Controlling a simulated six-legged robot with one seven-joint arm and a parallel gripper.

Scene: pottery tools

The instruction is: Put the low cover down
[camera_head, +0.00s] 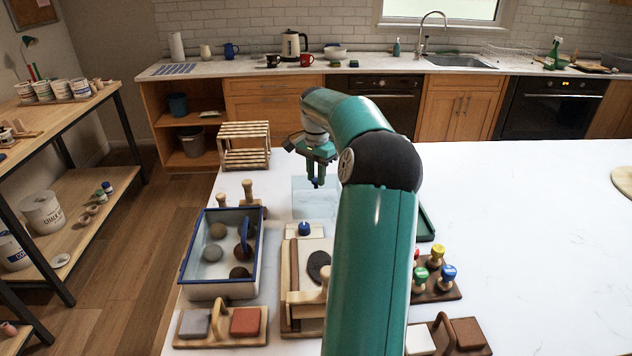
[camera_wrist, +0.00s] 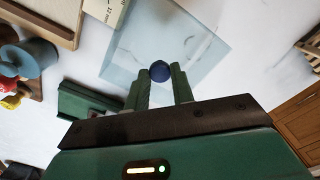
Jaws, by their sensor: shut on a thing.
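The low cover (camera_head: 303,205) is a clear, pale blue box shape near the middle of the white table, partly hidden by my arm. It also shows in the wrist view (camera_wrist: 195,55) as a see-through pane. Its round dark blue knob (camera_wrist: 160,71) sits between the two green fingers. My gripper (camera_head: 318,182) points down over the cover and is shut on this knob; it also shows in the wrist view (camera_wrist: 160,80). I cannot tell whether the cover's lower edge touches the table.
A slatted crate (camera_head: 245,145) stands behind. Colourful stamps (camera_head: 447,273) stand right of my arm. The table's right side is mostly clear.

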